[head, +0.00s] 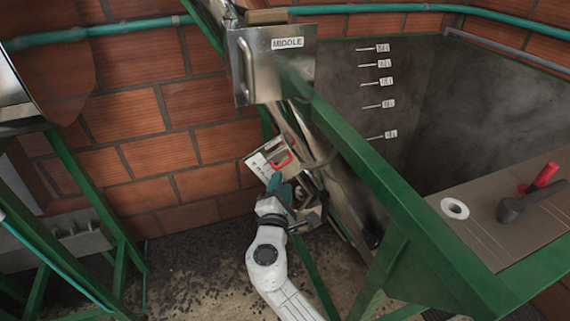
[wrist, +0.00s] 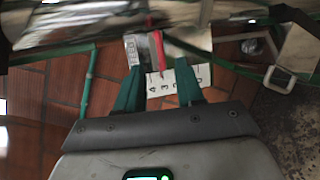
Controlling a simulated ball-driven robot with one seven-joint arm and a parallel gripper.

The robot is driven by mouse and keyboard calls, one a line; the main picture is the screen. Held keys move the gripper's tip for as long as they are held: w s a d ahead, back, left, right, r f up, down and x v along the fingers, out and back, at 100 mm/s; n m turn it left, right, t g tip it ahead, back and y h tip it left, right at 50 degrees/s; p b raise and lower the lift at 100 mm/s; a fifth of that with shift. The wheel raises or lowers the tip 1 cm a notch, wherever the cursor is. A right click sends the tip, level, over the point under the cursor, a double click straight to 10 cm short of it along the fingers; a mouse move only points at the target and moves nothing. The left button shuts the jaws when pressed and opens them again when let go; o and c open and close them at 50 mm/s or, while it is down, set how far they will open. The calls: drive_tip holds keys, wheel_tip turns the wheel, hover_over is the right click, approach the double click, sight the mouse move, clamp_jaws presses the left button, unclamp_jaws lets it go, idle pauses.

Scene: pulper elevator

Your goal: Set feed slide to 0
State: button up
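The feed slide shows a red handle (wrist: 158,52) beside a small grey label plate (wrist: 132,48) in the wrist view. A white number scale (wrist: 178,84) lies below it; a 4 and a 3 show, and the setting is not readable. In the head view the red handle (head: 281,158) and the scale (head: 258,163) are just above my gripper (head: 282,180). My gripper (wrist: 159,68) is open, with its green fingers apart on either side of the red handle's lower end. I cannot tell whether either finger touches it.
A metal gate marked MIDDLE (head: 288,43) with a bar handle hangs above. A green frame beam (head: 370,165) slopes down to the right of my arm. A ledge (head: 480,225) at right carries a white ring (head: 455,208) and a red-and-black tool (head: 530,192). Brick wall stands behind.

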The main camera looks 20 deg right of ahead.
sight(285, 164)
drive_tip(key=x, duration=0.7)
drive_tip(key=shift+w+d, duration=0.2)
drive_tip(key=shift+w, duration=0.15)
clamp_jaws()
idle(0.3)
